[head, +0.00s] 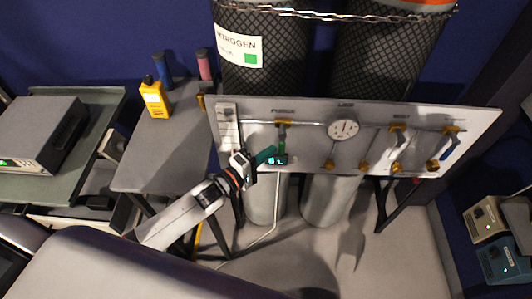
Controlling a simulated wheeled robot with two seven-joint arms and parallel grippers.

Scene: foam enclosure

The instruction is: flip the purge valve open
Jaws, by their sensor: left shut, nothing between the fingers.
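A pale upright panel (310,150) carries a row of fittings. Under a small label that seems to read PURGE is a brass valve body (282,125) on a pipe. A teal-green lever-like piece (266,154) shows below and left of it, and I cannot tell for sure that it is this valve's handle. My left gripper (256,162) is shut and empty, at the panel's lower left, close beside the teal piece. Whether they touch is unclear. The gripper partly hides that spot. My right gripper is not in view.
A small dark unit with a lit display (279,160) sits beside the gripper. A round gauge (343,129) and a blue-handled valve (451,145) are farther right. Two netted cylinders (262,75) stand behind. A grey table (165,150) with a yellow meter (154,98) stands left.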

